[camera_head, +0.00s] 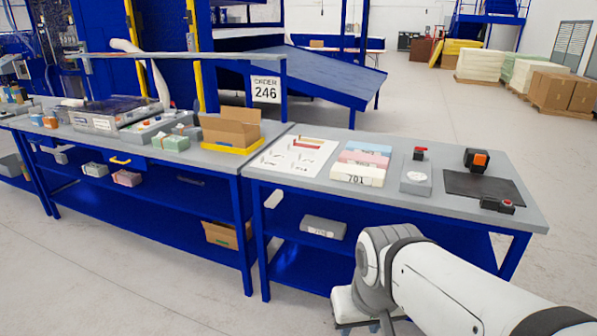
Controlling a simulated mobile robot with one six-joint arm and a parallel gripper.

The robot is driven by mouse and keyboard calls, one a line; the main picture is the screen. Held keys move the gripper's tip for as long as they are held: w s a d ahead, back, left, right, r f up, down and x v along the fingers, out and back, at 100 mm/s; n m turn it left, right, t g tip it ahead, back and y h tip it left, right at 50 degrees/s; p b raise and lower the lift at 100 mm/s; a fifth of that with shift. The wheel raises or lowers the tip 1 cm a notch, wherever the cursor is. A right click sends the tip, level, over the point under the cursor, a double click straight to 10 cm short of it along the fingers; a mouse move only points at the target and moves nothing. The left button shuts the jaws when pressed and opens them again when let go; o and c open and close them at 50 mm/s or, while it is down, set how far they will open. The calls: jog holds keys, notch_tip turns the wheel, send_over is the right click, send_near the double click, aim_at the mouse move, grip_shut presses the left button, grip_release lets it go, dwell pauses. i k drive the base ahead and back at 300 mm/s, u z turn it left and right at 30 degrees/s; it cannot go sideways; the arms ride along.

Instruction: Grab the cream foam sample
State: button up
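The cream foam sample (357,175) lies at the front of a group of three foam blocks on the right grey-topped table. It is a pale block with dark "701" lettering on its front face. A pink foam block (364,160) and a light blue foam block (370,148) lie right behind it. My white arm reaches in from the bottom right, and its wrist is low in front of the table, well short of the samples.
A white sheet (285,158) with small parts lies left of the samples. To their right are a grey box (416,180), a black mat (480,187) and orange-and-black devices (477,160). A cardboard box (231,128) stands on the left table. The samples' front side is clear.

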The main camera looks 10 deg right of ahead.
aim_at(357, 174)
jog(key=u, duration=1)
jog(key=i, duration=2.3)
jog(key=z, duration=3.1)
jog(key=i, duration=1)
jog(key=u, duration=0.05)
